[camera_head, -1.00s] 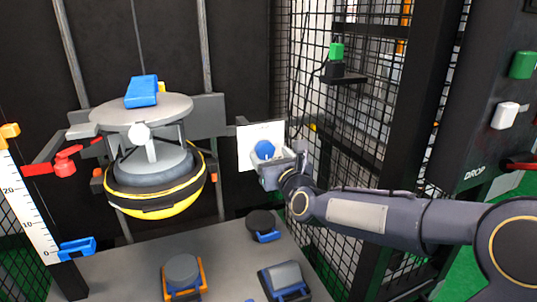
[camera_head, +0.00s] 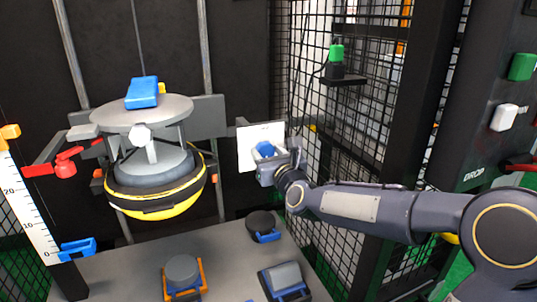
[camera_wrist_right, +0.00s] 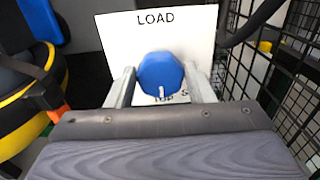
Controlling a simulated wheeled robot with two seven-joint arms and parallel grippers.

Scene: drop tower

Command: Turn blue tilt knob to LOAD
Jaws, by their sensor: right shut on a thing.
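The blue tilt knob (camera_head: 265,149) sits on a white plate (camera_head: 247,152) right of the carriage. In the right wrist view the knob (camera_wrist_right: 161,73) is round with flats, and the plate (camera_wrist_right: 190,25) reads LOAD at its top. Lettering below the knob is partly covered. A small pale mark shows at the knob's lower edge. My right gripper (camera_head: 272,158) is shut on the knob, with one finger on each side of it in the right wrist view (camera_wrist_right: 160,85). My left gripper is out of view.
A yellow and black round helmet-like body (camera_head: 157,205) hangs under a grey disc (camera_head: 140,110) on the left. Wire mesh (camera_head: 310,120) and a black post (camera_head: 400,140) stand close to my right arm. Several blocks with coloured holders stand on the grey base (camera_head: 220,260).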

